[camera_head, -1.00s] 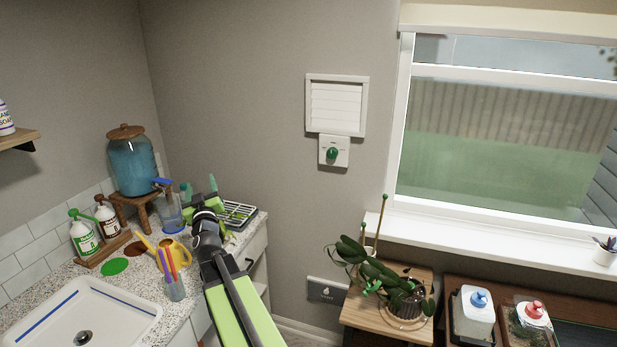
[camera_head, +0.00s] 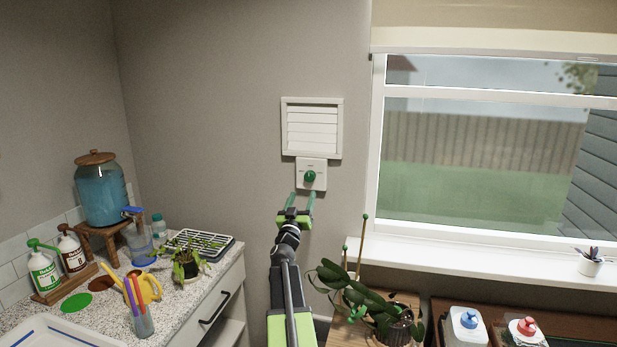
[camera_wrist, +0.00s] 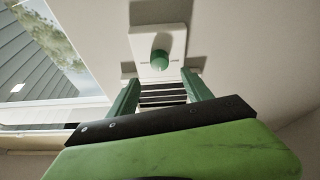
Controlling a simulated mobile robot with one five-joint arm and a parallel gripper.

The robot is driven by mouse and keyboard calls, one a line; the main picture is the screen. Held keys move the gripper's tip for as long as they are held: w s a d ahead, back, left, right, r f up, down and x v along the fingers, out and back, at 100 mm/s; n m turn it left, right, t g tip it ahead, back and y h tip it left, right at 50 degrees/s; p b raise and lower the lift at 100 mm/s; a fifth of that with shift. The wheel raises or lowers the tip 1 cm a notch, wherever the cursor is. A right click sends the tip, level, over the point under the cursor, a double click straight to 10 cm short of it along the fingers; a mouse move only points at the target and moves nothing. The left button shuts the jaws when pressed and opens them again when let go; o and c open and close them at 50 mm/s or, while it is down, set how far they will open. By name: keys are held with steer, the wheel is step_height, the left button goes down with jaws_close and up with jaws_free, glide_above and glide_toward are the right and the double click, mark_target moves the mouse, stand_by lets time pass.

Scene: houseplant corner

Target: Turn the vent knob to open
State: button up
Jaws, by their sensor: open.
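The vent knob (camera_head: 310,176) is round and green, on a white plate (camera_head: 303,185) on the wall. The louvred white vent (camera_head: 312,128) is right above the plate, its slats looking closed. My gripper (camera_head: 304,198) is raised just below the knob plate, its two green fingers apart with nothing between them. In the wrist view the knob (camera_wrist: 159,59) sits beyond and between the fingertips (camera_wrist: 160,82), not held. Small labels on the plate are too blurred to read.
A leafy plant (camera_head: 350,295) with stakes stands right of my arm. The window sill (camera_head: 450,255) is to the right. A counter (camera_head: 190,290) with a seed tray (camera_head: 205,243) and potted plant (camera_head: 187,265) is at left. The wall around the knob is clear.

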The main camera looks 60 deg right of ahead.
mark_target(308, 178)
steer(key=p+x, duration=0.2)
steer(key=x, duration=0.7)
steer(key=shift+d+p, duration=0.15)
steer(key=shift+p, duration=0.2)
steer(key=shift+w, duration=0.1)
jaws_close()
